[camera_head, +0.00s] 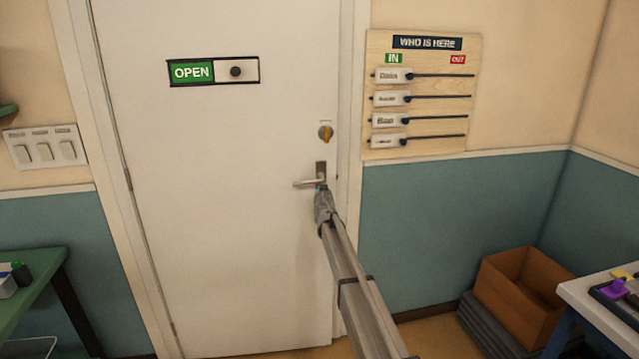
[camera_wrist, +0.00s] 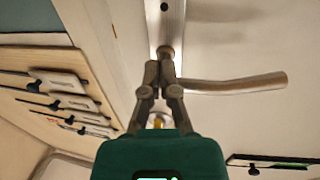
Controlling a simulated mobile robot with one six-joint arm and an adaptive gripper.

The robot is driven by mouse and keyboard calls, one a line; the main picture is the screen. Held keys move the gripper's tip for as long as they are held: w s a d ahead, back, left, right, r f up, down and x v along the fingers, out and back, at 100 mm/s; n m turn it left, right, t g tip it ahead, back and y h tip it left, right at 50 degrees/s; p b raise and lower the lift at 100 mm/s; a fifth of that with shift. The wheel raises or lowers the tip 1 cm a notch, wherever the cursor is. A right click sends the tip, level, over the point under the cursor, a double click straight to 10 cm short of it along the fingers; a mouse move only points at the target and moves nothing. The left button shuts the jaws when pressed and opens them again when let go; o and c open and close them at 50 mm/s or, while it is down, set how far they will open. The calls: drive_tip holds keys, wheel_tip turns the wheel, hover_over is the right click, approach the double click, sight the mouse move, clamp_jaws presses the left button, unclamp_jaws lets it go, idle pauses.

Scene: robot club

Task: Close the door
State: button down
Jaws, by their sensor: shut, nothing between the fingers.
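The white door (camera_head: 230,220) stands in its frame, closed or nearly so; I cannot tell whether a small gap is left at its right edge. Its metal lever handle (camera_head: 308,183) sits at the right side and points left, about level. It also shows in the wrist view (camera_wrist: 235,86), where the picture is turned over. My gripper (camera_head: 321,190) is shut and empty, with its tips at the pivot end of the lever. In the wrist view the tips (camera_wrist: 163,62) overlap the lever's base; I cannot tell whether they touch it.
A yellow lock knob (camera_head: 325,132) and an OPEN slider sign (camera_head: 213,72) are on the door. A name board (camera_head: 423,95) hangs on the wall at right. A brown box (camera_head: 520,290) and a white table (camera_head: 600,310) stand lower right. A green table (camera_head: 30,285) is at left.

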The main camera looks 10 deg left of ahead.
drive_tip(key=shift+s+d+f, duration=0.1)
drive_tip(key=shift+s+d, duration=0.15)
drive_tip(key=shift+s, duration=0.55)
drive_tip(key=shift+s+d+r, duration=0.1)
drive_tip(key=shift+s+d, duration=0.2)
drive_tip(key=shift+s, duration=0.5)
drive_tip(key=shift+s+d+f, duration=0.1)
drive_tip(key=shift+s+d, duration=0.15)
drive_tip(key=shift+s, duration=0.55)
drive_tip(key=s+d+f+m+g+h, duration=0.3)
drive_tip(key=s+d+f+g+h, duration=0.1)
drive_tip(key=s+d, duration=0.7)
drive_tip(key=s+d+f+m+g+h, duration=0.25)
drive_tip(key=s+d+f+h, duration=0.2)
drive_tip(key=s+d, duration=0.6)
drive_tip(key=s+d+f+n+g+y, duration=0.1)
drive_tip(key=s+f+g+y, duration=0.1)
drive_tip(key=s, duration=0.8)
drive_tip(key=s+d+f+n+g+y, duration=0.1)
drive_tip(key=s+f+g, duration=0.3)
drive_tip(key=s, duration=0.6)
drive_tip(key=s+d+f+n+g+y, duration=0.2)
drive_tip(key=s+f+g+y, duration=0.1)
drive_tip(key=s, duration=0.7)
drive_tip(key=shift+f+g, duration=0.55)
drive_tip(key=shift+g, duration=0.6)
drive_tip(key=shift+d, duration=0.2)
